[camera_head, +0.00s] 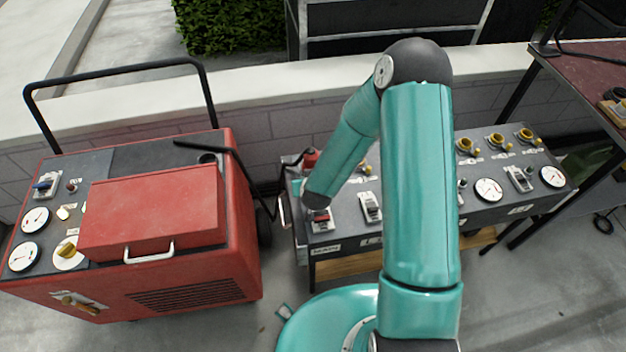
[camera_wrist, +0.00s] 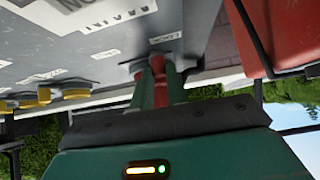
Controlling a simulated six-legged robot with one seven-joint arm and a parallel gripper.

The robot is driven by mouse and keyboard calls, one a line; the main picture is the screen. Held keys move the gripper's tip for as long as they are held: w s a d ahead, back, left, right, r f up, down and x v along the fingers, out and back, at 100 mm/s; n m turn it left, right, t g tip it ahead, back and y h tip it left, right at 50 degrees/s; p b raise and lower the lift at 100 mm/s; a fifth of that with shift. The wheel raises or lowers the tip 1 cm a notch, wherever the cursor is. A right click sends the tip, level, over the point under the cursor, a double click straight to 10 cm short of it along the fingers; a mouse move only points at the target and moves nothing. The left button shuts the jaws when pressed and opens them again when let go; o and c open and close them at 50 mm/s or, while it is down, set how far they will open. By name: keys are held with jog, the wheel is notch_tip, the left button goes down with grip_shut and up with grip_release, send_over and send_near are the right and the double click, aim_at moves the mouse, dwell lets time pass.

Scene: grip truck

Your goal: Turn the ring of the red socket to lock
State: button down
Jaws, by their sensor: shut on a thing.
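The red socket (camera_head: 310,157) is at the left end of the dark control panel, partly behind my arm. In the wrist view, my gripper (camera_wrist: 159,80) is at the panel face, beside a small printed label. Its two green fingers are shut on a red part (camera_wrist: 160,92) at the socket, which shows between them. The ring's outline and its lock mark are hidden by the fingers, so I cannot tell how far it is turned.
The panel (camera_head: 330,243) also carries red switches, gauges (camera_head: 488,190) and yellow knobs (camera_head: 497,141) to the right. A red cart (camera_head: 190,270) with a black handle stands close on the left. A low wall (camera_head: 270,85) runs behind. A dark-legged table (camera_head: 590,85) is at right.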

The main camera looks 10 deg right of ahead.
jog(key=shift+w+a+m+h, duration=0.15)
jog(key=shift+a+m+h, duration=0.15)
jog(key=shift+m, duration=0.2)
jog(key=c, duration=1.4)
grip_release()
jog(key=v, duration=1.3)
jog(key=shift+s+a+r, duration=0.15)
jog(key=shift+s+r, duration=0.1)
jog(key=shift+r, duration=0.1)
